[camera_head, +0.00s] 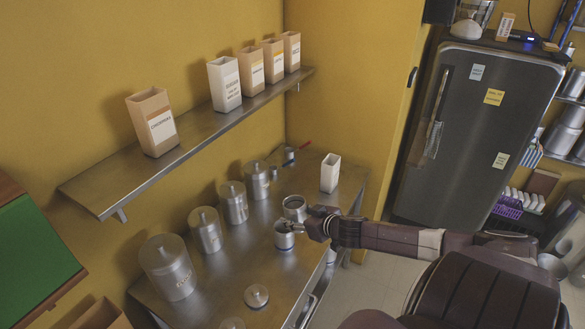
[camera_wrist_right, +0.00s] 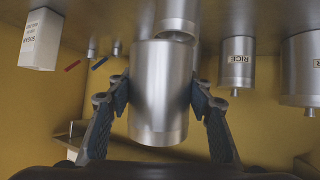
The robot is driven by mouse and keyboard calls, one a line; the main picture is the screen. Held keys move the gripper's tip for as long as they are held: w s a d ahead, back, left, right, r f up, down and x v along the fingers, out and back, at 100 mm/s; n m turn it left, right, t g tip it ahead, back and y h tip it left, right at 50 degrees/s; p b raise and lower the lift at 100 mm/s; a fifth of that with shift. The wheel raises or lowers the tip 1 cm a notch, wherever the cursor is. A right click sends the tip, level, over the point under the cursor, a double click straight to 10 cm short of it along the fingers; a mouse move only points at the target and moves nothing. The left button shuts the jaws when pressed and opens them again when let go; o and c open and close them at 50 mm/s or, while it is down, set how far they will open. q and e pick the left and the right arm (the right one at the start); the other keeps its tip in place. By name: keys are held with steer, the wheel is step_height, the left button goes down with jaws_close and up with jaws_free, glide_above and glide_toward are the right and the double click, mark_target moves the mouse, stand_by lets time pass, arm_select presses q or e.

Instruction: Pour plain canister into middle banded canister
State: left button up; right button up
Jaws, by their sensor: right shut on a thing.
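My right gripper (camera_head: 299,227) reaches in from the right and is shut on a plain steel canister (camera_head: 284,240). In the right wrist view my right gripper's fingers (camera_wrist_right: 158,108) press on both sides of this canister (camera_wrist_right: 158,85), which shows no label. It looks upright. A second open steel canister (camera_head: 294,205) stands right behind it on the counter; it also shows at the top of the right wrist view (camera_wrist_right: 177,14). I cannot make out a band on it. My left gripper is not in view.
Several lidded canisters (camera_head: 206,232) line the back of the steel counter (camera_head: 212,283). One reads RICE in the right wrist view (camera_wrist_right: 237,62). A loose lid (camera_head: 256,296) lies in front. A white box (camera_head: 330,173) stands at the far end. A wall shelf (camera_head: 195,128) holds labelled boxes.

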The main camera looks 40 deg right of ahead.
steer(key=shift+d+f+g, duration=0.15)
steer(key=shift+d+g, duration=0.05)
steer(key=shift+g, duration=0.2)
steer(key=shift+s+d+f+n+g+h+p, duration=0.1)
steer(key=shift+s+f+n+g+h+p, duration=0.15)
steer(key=shift+f+g+p, duration=0.35)
steer(key=shift+s+d+f+n+g+h+p, duration=0.15)
steer(key=shift+s+f+g+p, duration=0.15)
steer(key=shift+f+g, duration=0.35)
steer(key=shift+a+f+g+p, duration=0.1)
steer(key=shift+f+g+p, duration=0.15)
steer(key=shift+g, duration=0.5)
steer(key=shift+s+f+n+g+h, duration=0.2)
steer(key=shift+f+g, duration=0.15)
steer(key=shift+g, duration=0.2)
steer(key=shift+s+f+n+g+h, duration=0.1)
steer(key=shift+f+n+g+h, duration=0.15)
steer(key=shift+g, duration=0.3)
steer(key=shift+s+f, duration=0.15)
steer(key=shift+f, duration=0.05)
steer(key=shift+g, duration=0.3)
steer(key=shift+r, duration=0.1)
steer(key=shift+g, duration=0.7)
